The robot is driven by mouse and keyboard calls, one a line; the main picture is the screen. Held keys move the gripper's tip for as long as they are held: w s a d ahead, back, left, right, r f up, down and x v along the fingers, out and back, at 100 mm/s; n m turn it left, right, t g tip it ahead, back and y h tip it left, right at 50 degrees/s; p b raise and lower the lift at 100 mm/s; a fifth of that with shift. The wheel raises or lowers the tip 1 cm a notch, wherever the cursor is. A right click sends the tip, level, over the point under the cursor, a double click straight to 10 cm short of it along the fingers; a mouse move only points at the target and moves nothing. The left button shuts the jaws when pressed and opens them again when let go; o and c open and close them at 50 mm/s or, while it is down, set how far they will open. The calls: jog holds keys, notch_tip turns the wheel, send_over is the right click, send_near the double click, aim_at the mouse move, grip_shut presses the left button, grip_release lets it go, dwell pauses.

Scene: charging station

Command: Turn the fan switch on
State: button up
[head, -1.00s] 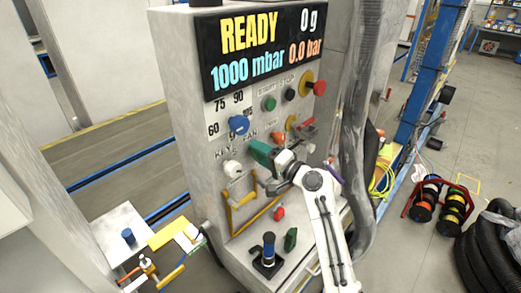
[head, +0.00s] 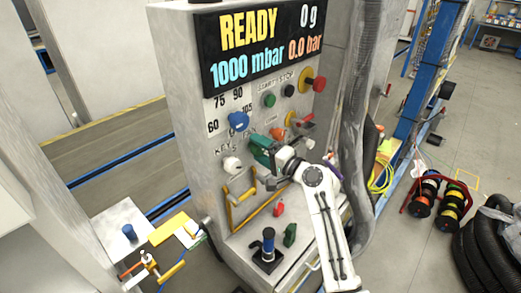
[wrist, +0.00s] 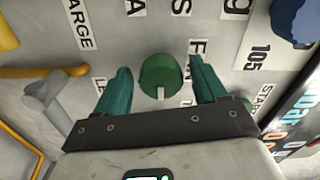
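The fan switch is a round green knob (wrist: 161,76) with a white mark on its face. In the wrist view it sits on the grey panel near a partly hidden label starting with F, and its mark points toward my gripper's palm. My gripper (wrist: 159,80) has two green fingers, spread apart on either side of the knob. A gap shows between the knob and each finger, so it is not gripped. In the head view my gripper (head: 262,150) is at the panel's middle and hides the knob.
A blue dial (head: 238,121) is above left of my gripper, a white key knob (head: 232,164) to the left, and an orange knob (head: 277,134) just above right. A yellow handle (head: 241,206) is below. A grey hose (head: 351,130) hangs right of the panel.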

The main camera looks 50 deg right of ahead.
jog(key=s+b, duration=0.2)
jog(key=s, duration=0.8)
jog(key=shift+s+d+b, duration=0.15)
jog(key=shift+s+b, duration=0.15)
jog(key=shift+s, duration=0.1)
jog(key=s+a+f+n+g, duration=0.1)
jog(key=a+f, duration=0.2)
jog(key=a+f+n+g+y, duration=0.1)
jog(key=a+f+n+g, duration=0.1)
jog(key=a+f, duration=0.1)
jog(key=s+a+f+n+g+y, duration=0.1)
jog(key=a+f+n+g, duration=0.1)
jog(key=a+f, duration=0.1)
jog(key=shift+s+f, duration=0.3)
jog(key=shift+f, duration=0.25)
jog(key=s+a+f+n+g+h, duration=0.1)
jog(key=s+a+f+n+g, duration=0.2)
jog(key=s, duration=0.4)
jog(key=s+a+f+n+g+h, duration=0.1)
jog(key=s+a+f+n+g, duration=0.2)
jog(key=s+f+g, duration=0.2)
jog(key=s+a+f+n+g, duration=0.3)
jog(key=s+f+n+g, duration=0.1)
jog(key=s, duration=0.5)
jog(key=shift+s+f+h, duration=0.15)
jog(key=shift+s+h, duration=0.25)
